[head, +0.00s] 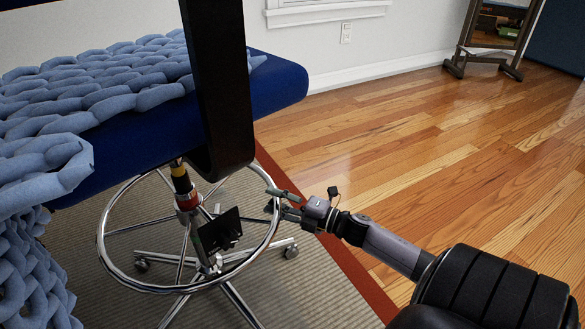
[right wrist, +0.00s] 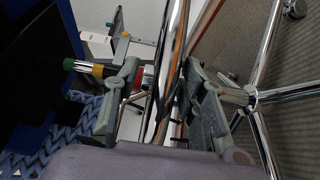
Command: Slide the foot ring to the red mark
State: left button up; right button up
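The chrome foot ring (head: 101,236) circles the chair's central post, low above the base. A red band (head: 187,201) shows on the post, with a yellow band above it. In the right wrist view the post shows the yellow band (right wrist: 97,71) and part of the red band (right wrist: 146,76). My right gripper (head: 271,198) is at the right side of the ring, its fingers either side of the chrome tube. In the right wrist view the ring's tube (right wrist: 172,62) runs between the spread fingers, with a gap visible. My left gripper is not in view.
The chair's blue seat (head: 284,85) overhangs the ring, with a chunky blue knit blanket (head: 120,80) draped over it. A dark plate (head: 220,232) sits inside the ring. Wooden floor (head: 390,150) lies open at the right.

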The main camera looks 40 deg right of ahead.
jog(key=v, duration=1.1)
jog(key=shift+s, duration=0.2)
